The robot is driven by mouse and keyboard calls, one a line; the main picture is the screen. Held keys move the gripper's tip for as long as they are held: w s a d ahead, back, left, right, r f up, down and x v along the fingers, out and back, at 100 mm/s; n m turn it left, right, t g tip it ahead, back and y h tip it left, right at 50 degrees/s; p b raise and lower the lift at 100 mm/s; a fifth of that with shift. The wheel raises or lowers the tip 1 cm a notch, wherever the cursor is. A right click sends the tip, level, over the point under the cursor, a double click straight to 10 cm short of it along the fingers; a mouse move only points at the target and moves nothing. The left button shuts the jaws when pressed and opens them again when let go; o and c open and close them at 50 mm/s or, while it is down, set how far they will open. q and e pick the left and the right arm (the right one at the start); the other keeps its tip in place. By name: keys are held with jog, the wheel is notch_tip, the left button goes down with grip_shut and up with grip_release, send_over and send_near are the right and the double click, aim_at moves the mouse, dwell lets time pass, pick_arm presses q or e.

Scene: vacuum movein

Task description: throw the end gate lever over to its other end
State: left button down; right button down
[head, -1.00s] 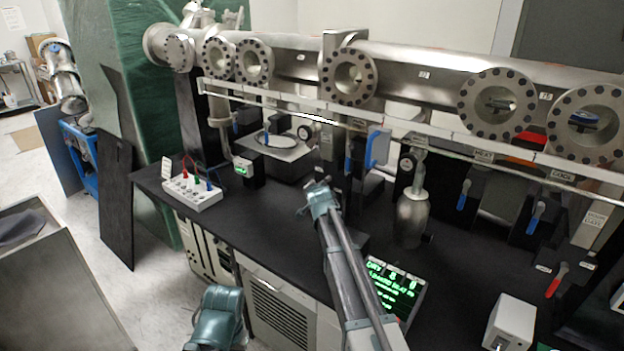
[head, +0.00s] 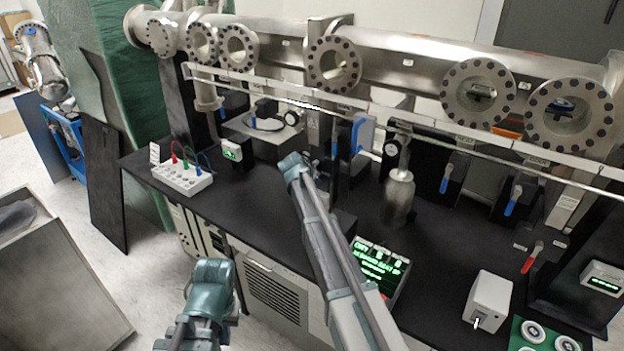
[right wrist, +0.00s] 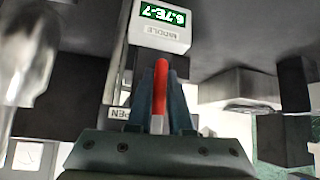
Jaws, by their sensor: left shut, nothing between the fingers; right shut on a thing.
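In the right wrist view a red-handled lever (right wrist: 160,92) stands between the two fingers of my right gripper (right wrist: 160,78), which is shut on it. A plate partly lettered "OPEN" (right wrist: 118,113) lies just left of the fingers. A readout box marked MIDDLE (right wrist: 160,28) is beyond the lever. In the head view my right gripper (head: 291,162) is over the bench, and its lever is hidden there. I cannot tell from its labels whether this is the end gate lever. My left gripper (head: 212,275) is shut and empty, low in front of the bench.
Blue levers (head: 445,180) (head: 514,200) and another red lever (head: 530,258) are at the right. A metal bottle (head: 398,198) stands right of my right arm. A jack box (head: 182,178) and white box (head: 488,300) sit on the black bench (head: 250,205).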

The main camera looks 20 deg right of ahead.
jog(key=shift+s+d, duration=0.1)
jog(key=shift+s, duration=0.15)
jog(key=shift+s+d+g, duration=0.15)
jog(key=shift+g, duration=0.15)
jog(key=c, duration=1.1)
grip_release()
jog(key=shift+o, duration=1.3)
jog(key=shift+s+d, duration=0.1)
jog(key=shift+d, duration=0.05)
jog(key=p+v, duration=1)
jog(key=v, duration=0.3)
jog(key=shift+a+r, duration=0.15)
jog(key=shift+a, duration=0.35)
